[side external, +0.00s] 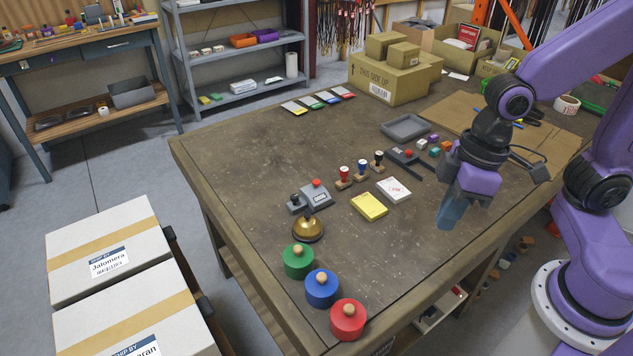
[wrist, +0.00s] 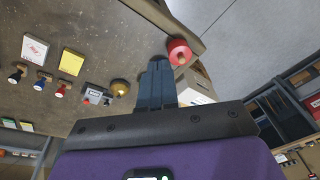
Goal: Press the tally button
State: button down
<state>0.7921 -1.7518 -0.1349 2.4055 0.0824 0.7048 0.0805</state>
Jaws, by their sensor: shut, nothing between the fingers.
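The tally counter (side external: 313,197) is a small grey box with a display and a red button (side external: 317,183) on top. It stands left of the table's middle, behind a brass bell (side external: 308,231). In the wrist view the counter (wrist: 95,94) lies left of my fingers, with a small red spot beside its label. My gripper (side external: 448,222) hangs above the table, well to the right of the counter and apart from it. Its fingers (wrist: 157,64) are together and empty. Nothing hides the button in the side view.
Green (side external: 299,261), blue (side external: 322,288) and red (side external: 348,319) knobbed pots line the front edge. Stamps (side external: 361,170), a yellow pad (side external: 369,206) and a white card (side external: 394,190) lie between counter and gripper. A black device with a red knob (side external: 408,154) is behind. Front-right tabletop is clear.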

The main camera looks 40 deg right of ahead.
jog(key=w+a+f+m+t+y, duration=0.15)
jog(key=w+a+m, duration=0.35)
jog(key=w, duration=0.7)
jog(key=m+t+h, duration=0.3)
jog(key=m+t, duration=0.4)
jog(key=m, duration=0.5)
send_over(317, 184)
notch_tip(317, 184, down, 8)
jog(key=shift+d+r+y, duration=0.15)
jog(key=shift+d+y, duration=0.1)
jog(key=shift+d, duration=0.15)
jog(key=shift+f, duration=4.4)
jog(key=shift+f, duration=0.15)
jog(key=shift+f, duration=0.3)
